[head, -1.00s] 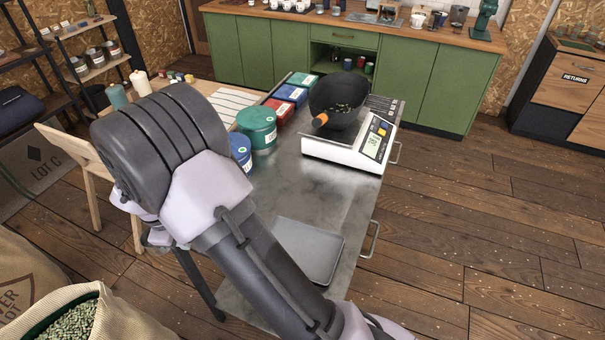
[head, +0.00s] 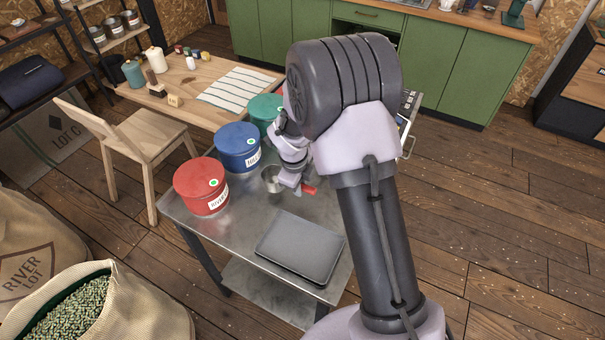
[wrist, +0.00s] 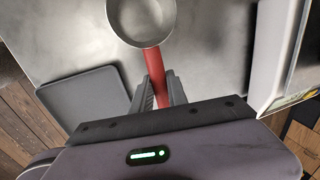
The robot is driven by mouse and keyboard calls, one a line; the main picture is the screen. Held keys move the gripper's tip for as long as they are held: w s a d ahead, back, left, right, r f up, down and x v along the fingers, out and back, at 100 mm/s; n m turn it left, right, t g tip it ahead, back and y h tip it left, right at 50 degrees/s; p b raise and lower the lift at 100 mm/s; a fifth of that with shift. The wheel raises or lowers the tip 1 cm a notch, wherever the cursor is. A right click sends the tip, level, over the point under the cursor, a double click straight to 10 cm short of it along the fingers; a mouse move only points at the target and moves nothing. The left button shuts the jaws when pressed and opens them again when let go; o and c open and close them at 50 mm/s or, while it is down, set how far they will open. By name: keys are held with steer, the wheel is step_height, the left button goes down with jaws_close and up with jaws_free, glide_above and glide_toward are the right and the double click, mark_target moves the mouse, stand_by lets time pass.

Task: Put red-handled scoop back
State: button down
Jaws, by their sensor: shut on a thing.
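My gripper (wrist: 158,92) is shut on the red handle of a metal scoop (wrist: 141,20) in the wrist view. The scoop's round bowl points away from the gripper and looks empty. In the head view the scoop (head: 270,180) shows just below my gripper (head: 299,185), over the metal table (head: 185,219). Its red handle end sticks out to the right. I cannot tell whether the scoop touches the table. A dark grey flat tray (head: 300,247) lies on the table in front of it; the tray also shows at left in the wrist view (wrist: 84,102).
Red (head: 200,186), blue (head: 238,147) and green (head: 263,108) canisters stand along the table's left side. My arm hides most of the scale at the back right. A wooden table (head: 203,73) and chair (head: 140,147) stand to the left. Sacks are at lower left.

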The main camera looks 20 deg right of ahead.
steer(key=w+d, duration=0.1)
steer(key=w, duration=0.1)
steer(key=w+d, duration=0.1)
steer(key=w, duration=0.1)
steer(key=w+f, duration=0.1)
steer(key=w, duration=0.1)
steer(key=shift+d, duration=0.4)
steer(key=shift+s+a+b+x, duration=0.1)
steer(key=shift+b+x, duration=0.1)
steer(key=shift+x, duration=0.55)
steer(key=shift+s+a+b+x, duration=0.1)
steer(key=shift+s+b+x, duration=0.05)
steer(key=shift+x, duration=0.6)
steer(key=shift+f+b, duration=0.3)
steer(key=c, duration=1.3)
jaws_free()
steer(key=shift+r, duration=0.1)
